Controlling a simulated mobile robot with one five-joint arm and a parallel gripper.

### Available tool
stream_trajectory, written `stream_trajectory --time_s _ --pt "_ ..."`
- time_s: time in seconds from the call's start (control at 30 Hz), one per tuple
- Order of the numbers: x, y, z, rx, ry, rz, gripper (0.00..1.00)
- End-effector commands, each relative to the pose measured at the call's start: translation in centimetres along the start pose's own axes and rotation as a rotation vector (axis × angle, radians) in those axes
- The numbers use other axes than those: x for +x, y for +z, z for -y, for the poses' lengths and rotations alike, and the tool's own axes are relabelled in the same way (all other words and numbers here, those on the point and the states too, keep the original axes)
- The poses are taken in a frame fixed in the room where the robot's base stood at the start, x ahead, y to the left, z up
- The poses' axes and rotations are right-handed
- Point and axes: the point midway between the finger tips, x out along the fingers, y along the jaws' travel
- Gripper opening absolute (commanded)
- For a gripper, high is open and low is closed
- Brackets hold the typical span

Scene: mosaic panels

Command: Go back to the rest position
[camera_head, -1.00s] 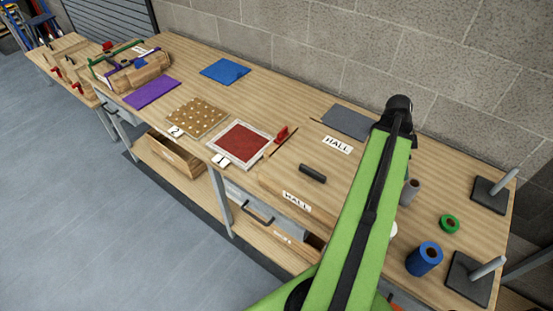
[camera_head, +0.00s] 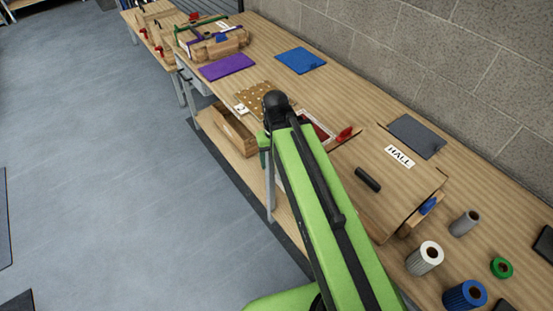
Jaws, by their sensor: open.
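My green arm reaches up from the bottom of the head view to a black joint over the front edge of the workbench (camera_head: 335,95). A short green piece of the arm shows below that joint. My gripper is not visible; I cannot see its jaws or anything in them. The arm covers most of the red panel with a pale frame (camera_head: 313,128). The dotted wooden panel (camera_head: 254,96), marked 2, lies just behind the joint and is partly hidden.
A purple sheet (camera_head: 227,67) and a blue sheet (camera_head: 301,60) lie farther back. White (camera_head: 425,258) and blue (camera_head: 465,296) rolls stand near right. Open floor is at left.

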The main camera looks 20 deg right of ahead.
Motion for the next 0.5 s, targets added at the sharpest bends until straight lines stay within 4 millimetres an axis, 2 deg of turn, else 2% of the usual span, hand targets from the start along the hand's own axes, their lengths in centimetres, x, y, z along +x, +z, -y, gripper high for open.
stream_trajectory --time_s 0.27,0.37,0.5 --pt "0.2 0.0 -0.1 0.001 0.0 0.0 0.66" --pt "1.7 0.0 -0.1 0.002 0.0 0.0 0.66" --pt "5.5 0.0 -0.1 0.003 0.0 -0.001 0.66"
